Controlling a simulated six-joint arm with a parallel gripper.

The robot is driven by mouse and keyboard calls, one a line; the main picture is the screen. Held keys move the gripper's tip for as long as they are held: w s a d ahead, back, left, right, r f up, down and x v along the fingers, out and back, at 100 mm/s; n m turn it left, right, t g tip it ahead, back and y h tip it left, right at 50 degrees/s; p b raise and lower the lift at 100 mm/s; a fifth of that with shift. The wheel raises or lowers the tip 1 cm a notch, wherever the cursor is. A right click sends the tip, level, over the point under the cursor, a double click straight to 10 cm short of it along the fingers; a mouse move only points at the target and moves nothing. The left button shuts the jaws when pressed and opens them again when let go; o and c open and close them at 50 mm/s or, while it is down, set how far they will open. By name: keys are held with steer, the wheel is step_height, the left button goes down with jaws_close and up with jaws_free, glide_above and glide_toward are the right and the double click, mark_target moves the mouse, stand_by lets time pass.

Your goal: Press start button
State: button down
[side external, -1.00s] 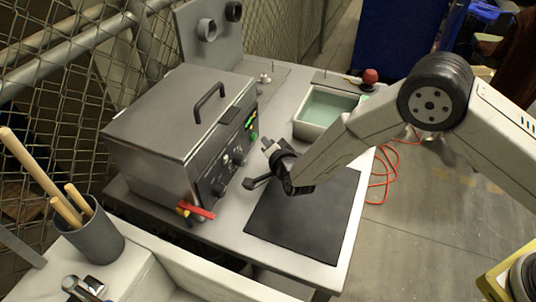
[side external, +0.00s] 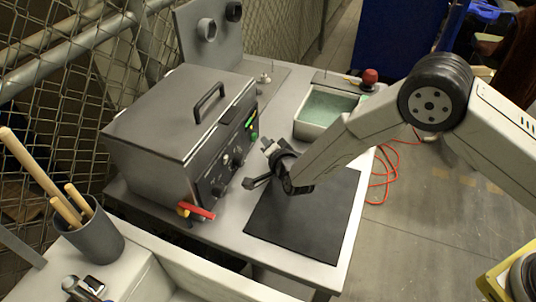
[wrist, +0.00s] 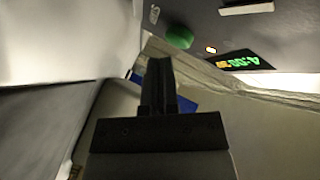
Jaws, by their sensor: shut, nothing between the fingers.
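The steel tank (side external: 165,135) stands on the metal table with its lid down. The green start button (side external: 253,136) is on its sloped front panel, just below a lit display.
Dark knobs (side external: 219,188) sit lower on the panel, and a red-handled valve (side external: 197,211) is below it. A black mat (side external: 300,222) lies under my wrist. A tub of liquid (side external: 322,132) stands behind it. A grey cup of wooden sticks (side external: 95,240) is at the left.

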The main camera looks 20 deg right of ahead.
steer(key=shift+w+a, duration=0.6)
stand_by(1.5)
steer(key=shift+s+d, duration=0.6)
steer(key=shift+d, duration=0.05)
stand_by(0.4)
steer(key=shift+s+d, duration=1.8)
